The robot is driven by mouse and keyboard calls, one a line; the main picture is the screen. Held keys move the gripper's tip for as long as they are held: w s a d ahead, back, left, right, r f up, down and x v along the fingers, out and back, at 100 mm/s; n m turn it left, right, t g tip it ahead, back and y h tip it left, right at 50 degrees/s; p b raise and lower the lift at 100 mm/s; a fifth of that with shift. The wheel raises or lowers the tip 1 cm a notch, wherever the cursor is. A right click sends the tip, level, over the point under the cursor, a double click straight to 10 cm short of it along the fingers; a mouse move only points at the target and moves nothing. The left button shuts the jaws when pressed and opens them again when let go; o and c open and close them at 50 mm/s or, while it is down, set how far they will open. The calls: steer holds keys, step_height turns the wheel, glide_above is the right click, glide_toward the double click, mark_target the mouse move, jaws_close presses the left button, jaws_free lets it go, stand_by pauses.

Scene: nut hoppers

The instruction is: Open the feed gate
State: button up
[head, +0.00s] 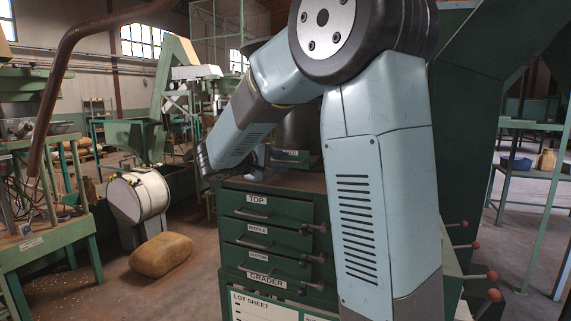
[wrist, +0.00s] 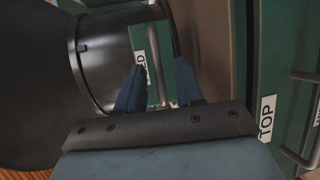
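In the wrist view, my gripper (wrist: 159,66) has its two blue fingers apart, with nothing held between them. Beyond the fingertips is a green panel (wrist: 138,38) that appears to be the feed gate, with a white label (wrist: 141,71) whose visible letters end in "ED". A thin grey upright handle bar (wrist: 156,68) stands by the label, seen through the gap between the fingers. I cannot tell how far the tips are from it, and they do not appear to touch it.
A green grader cabinet (head: 234,228) has drawers marked TOP, MIDDLE and BOTTOM; a TOP label (wrist: 267,117) and bar handle (wrist: 303,150) are close right of my gripper. A dark cylinder (wrist: 92,62) is close left. A tan sack (head: 161,254) lies on the floor.

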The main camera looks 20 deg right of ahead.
steer(key=v, duration=1.1)
steer(key=shift+f, duration=0.15)
steer(key=s+d+f+m+g+y, duration=0.1)
steer(key=s+d+f+g+y, duration=0.2)
steer(key=s, duration=0.4)
steer(key=s+d+f+m+g+y, duration=0.1)
steer(key=s+d+f+y, duration=0.2)
steer(key=s, duration=0.4)
steer(key=s+a+f+m+t+y, duration=0.1)
steer(key=s+y, duration=0.3)
steer(key=s, duration=0.2)
steer(key=s+a+f+m+t+y, duration=0.1)
steer(key=s+a+m+t+y, duration=0.1)
steer(key=s+y, duration=0.2)
steer(key=s, duration=0.3)
steer(key=shift+f+t+y, duration=0.3)
